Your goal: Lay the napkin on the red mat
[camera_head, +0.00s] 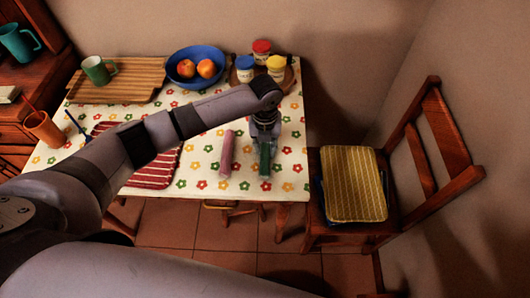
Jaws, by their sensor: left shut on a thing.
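The red mat (152,176) has pale stripes and lies at the front left of the table, partly hidden behind my left arm. My left gripper (264,139) is above the right side of the table, shut on a green rolled cloth (265,160) that looks like a napkin. I cannot tell whether the cloth still touches the table. A pink roll (227,153) lies just left of it, apart from the mat. My right gripper is not in view.
The flowered tablecloth (287,178) is clear around the rolls. A wooden board (120,78) with a green mug (97,70), a blue fruit bowl (196,66) and lidded jars (262,50) stand at the back. A chair (437,125) with a yellow pad stands right.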

